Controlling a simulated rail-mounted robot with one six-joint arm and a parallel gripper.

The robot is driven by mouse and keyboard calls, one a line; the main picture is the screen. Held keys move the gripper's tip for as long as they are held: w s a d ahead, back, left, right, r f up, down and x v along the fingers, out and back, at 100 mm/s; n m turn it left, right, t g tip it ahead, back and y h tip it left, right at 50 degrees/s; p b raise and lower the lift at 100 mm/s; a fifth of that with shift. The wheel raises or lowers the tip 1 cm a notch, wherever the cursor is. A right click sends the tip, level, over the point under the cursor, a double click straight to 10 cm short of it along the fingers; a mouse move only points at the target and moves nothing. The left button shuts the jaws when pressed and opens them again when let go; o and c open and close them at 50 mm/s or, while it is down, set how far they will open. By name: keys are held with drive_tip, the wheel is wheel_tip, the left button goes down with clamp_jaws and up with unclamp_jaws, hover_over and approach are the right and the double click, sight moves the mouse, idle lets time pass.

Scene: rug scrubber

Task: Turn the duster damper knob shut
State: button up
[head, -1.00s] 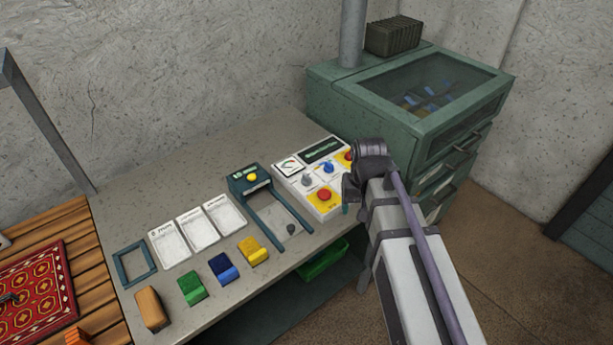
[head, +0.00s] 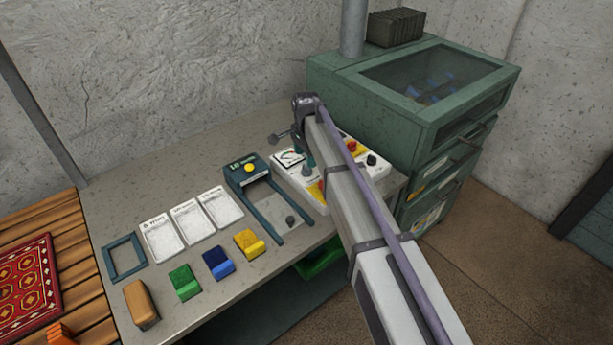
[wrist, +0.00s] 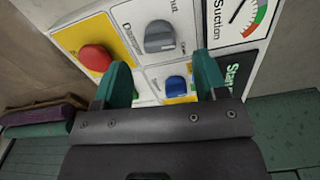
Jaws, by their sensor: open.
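The grey damper knob (wrist: 160,37) sits on the white control panel (wrist: 75,38). A word ending in "hut" is printed above its right side, and its exact pointing is hard to read. In the head view the knob (head: 306,171) shows just below my gripper (head: 308,152). I cannot tell how far above the panel the tips are.
A red button (wrist: 95,57) and a blue knob (wrist: 177,85) lie close to the grey knob. A suction gauge (wrist: 243,15) is beside it. The green cabinet (head: 400,125) stands to the right. Coloured blocks and white trays (head: 190,225) occupy the bench's left.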

wheel_tip(320, 180, down, 5)
drive_tip(key=b, duration=0.3)
drive_tip(key=shift+r, duration=0.25)
drive_tip(key=shift+c, duration=0.2)
drive_tip(key=c, duration=0.9)
